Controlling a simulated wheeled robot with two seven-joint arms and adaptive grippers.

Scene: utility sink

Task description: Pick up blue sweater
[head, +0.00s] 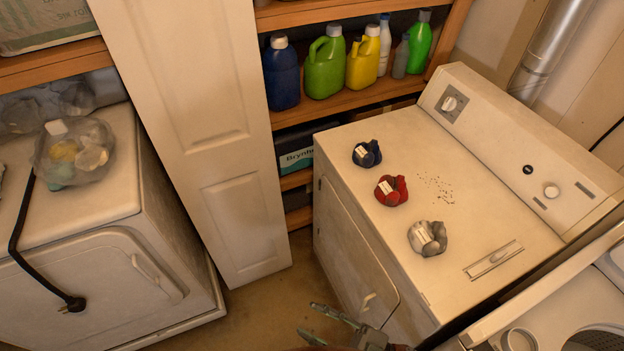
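A small dark blue bundled garment (367,154), which looks like the blue sweater, lies on top of the white dryer (400,135) near its left edge. My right gripper (318,322) shows at the bottom of the head view, low in front of the dryer. Its two fingers point left and stand apart, with nothing seen between them. It is well below the blue garment in the picture and not touching it. My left gripper is not in view.
A red bundle (391,190) and a grey bundle (428,238) lie on the dryer near the blue one. An open cabinet door (200,120) stands left of the dryer. Several bottles (325,65) fill the shelf behind. Another white machine (90,210) stands at left.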

